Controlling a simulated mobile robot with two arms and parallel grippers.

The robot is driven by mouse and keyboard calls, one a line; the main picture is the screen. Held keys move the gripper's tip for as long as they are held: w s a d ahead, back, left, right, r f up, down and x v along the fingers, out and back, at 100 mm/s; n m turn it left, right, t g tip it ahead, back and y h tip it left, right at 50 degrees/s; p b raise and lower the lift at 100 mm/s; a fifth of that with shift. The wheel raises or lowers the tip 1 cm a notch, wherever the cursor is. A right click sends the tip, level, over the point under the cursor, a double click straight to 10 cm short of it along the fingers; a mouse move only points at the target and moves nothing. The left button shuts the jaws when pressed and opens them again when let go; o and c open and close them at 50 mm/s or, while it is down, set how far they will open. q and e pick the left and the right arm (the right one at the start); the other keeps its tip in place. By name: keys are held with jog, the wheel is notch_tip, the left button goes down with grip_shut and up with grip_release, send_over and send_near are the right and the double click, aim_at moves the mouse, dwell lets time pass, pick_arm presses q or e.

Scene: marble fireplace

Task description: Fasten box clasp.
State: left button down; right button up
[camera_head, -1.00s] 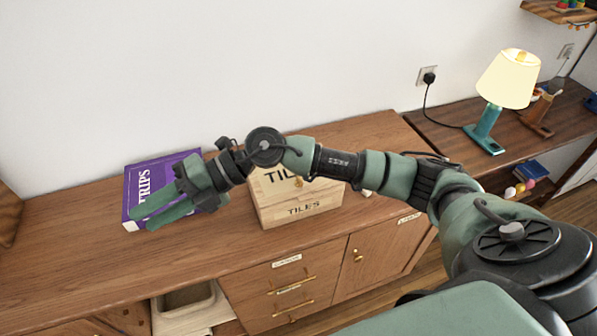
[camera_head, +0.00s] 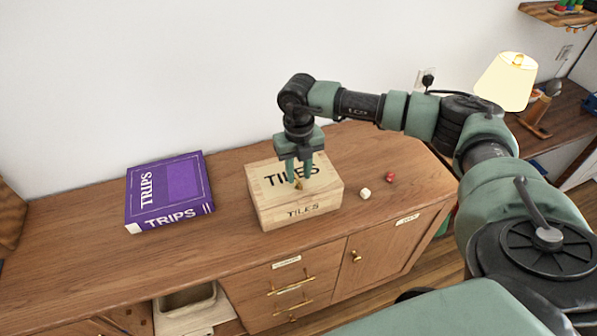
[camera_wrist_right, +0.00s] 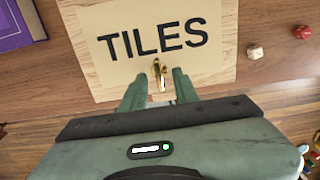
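The wooden box (camera_head: 265,188) marked TILES stands on the wooden sideboard with its lid down. A small brass clasp (camera_head: 298,184) shows on it in the head view, and also in the right wrist view (camera_wrist_right: 160,76), below the lettering. My right gripper (camera_head: 299,182) points down over the box. Its green fingers are apart, one on each side of the clasp, with a gap visible in the right wrist view (camera_wrist_right: 160,88). Whether the fingers touch the box or whether the clasp is fastened I cannot tell. My left gripper is not in view.
A purple TRIPS box (camera_head: 170,190) lies left of the wooden box. A white die (camera_head: 365,193) and a red die (camera_head: 390,177) lie to its right. A lamp (camera_head: 507,82) stands on the far-right table. The sideboard's left front is clear.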

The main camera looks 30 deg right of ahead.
jog(key=shift+a+f, duration=0.1)
jog(key=shift+f, duration=0.65)
grip_shut()
